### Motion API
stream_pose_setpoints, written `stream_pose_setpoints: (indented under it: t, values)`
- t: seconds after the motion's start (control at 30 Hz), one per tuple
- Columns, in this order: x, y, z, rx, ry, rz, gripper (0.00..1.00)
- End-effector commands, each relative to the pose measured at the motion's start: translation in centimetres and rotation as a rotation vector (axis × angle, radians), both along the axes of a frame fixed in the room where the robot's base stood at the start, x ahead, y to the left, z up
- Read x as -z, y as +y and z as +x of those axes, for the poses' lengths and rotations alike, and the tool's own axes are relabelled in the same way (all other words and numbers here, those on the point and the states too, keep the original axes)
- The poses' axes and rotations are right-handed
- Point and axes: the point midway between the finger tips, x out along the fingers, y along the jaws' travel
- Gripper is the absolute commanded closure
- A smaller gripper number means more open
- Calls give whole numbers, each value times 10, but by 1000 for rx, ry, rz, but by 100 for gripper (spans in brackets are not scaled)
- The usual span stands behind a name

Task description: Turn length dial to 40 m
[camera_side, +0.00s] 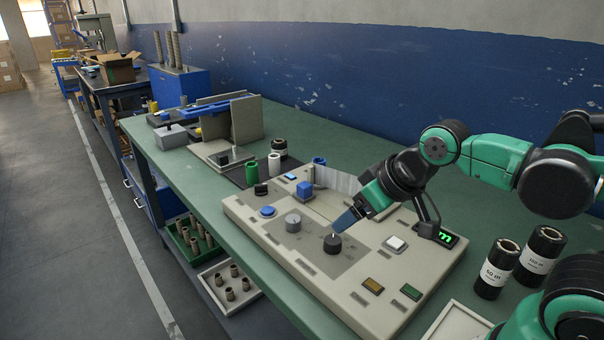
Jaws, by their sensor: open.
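The beige control panel (385,303) lies on the green bench and carries two dials. A black dial (333,244) with a light pointer mark sits near its middle, and a grey dial (293,222) sits to its left. Any dial labels or scales are too small to read, so I cannot tell which one is the length dial. My gripper (341,226) is open, tilted down, with its bluish fingers just above and behind the black dial. Whether the fingertips touch or straddle the dial is unclear. A small display (446,238) shows green characters I cannot read surely.
A blue button (268,211), a blue block (305,190), a white button (396,243), an amber button (373,286) and a green button (411,292) stand around the dials. Black labelled rolls (498,270) stand at right. The blue wall (340,80) is behind.

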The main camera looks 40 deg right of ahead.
Motion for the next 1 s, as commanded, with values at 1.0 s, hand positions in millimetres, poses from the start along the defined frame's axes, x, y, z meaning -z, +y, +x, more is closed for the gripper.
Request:
stream_pose_setpoints:
  t: [1.0]
  values:
    - [78, -24, 66, -813, 562, -247, 25]
